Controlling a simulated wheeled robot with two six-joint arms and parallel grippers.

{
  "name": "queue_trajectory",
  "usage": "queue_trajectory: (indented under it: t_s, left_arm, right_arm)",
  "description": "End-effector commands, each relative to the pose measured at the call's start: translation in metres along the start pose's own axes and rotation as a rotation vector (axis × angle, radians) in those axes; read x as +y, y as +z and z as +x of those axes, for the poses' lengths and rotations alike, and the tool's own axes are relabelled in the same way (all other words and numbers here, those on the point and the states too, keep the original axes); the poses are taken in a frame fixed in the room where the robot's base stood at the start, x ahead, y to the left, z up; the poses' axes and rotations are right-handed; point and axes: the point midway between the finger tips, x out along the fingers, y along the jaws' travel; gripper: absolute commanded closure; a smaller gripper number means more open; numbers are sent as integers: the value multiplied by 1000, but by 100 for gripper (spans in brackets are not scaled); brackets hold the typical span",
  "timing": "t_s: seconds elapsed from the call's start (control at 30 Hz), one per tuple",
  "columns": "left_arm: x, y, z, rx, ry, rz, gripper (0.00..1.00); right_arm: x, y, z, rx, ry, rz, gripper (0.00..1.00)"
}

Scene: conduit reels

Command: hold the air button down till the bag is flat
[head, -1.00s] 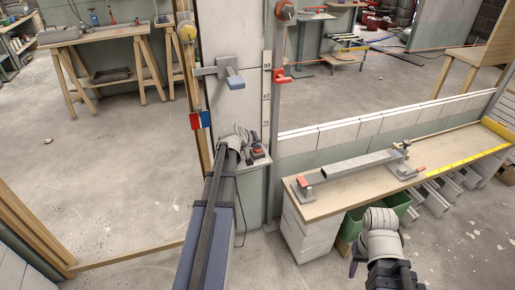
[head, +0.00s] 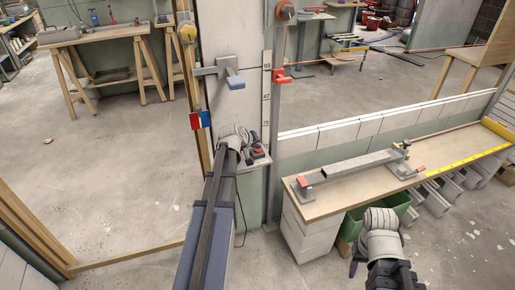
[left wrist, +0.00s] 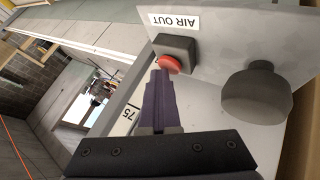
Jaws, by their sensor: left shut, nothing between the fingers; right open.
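The red air button (left wrist: 169,65) sits in a dark square housing under an "AIR OUT" label (left wrist: 175,21) on a grey panel (left wrist: 235,50). My left gripper (left wrist: 158,78) is shut and empty, its dark purple fingertips at the button's edge. They look in contact, but I cannot tell how far the button is pressed. In the head view my left gripper (head: 250,142) is at the small control box (head: 262,157) on the pillar, partly hidden by my wrist. My right gripper (head: 356,264) is open and empty, low in front of the bench. I cannot make out the bag.
A dark round knob (left wrist: 256,94) stands out right of the button. A bench (head: 325,205) with a grey metal channel (head: 358,164) on it is at the right, a green bin (head: 392,208) below. A clamp with a blue pad (head: 235,82) juts from the pillar. The left floor is open.

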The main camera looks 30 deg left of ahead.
Motion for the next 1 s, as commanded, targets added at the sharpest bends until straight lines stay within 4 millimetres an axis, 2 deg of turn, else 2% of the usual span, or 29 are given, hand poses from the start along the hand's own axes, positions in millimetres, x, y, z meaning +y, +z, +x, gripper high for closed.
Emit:
queue_trajectory:
  t_s: [0.33,0.7,1.0]
  left_arm:
    - [1,-1,-1,-1,0,0,100]
    - [10,-10,-14,0,0,0,100]
    - [10,-10,-14,0,0,0,100]
  right_arm:
    - [0,0,-2,0,0,0,50]
    - [2,1,-20,0,0,0,50]
    - [2,1,-19,0,0,0,50]
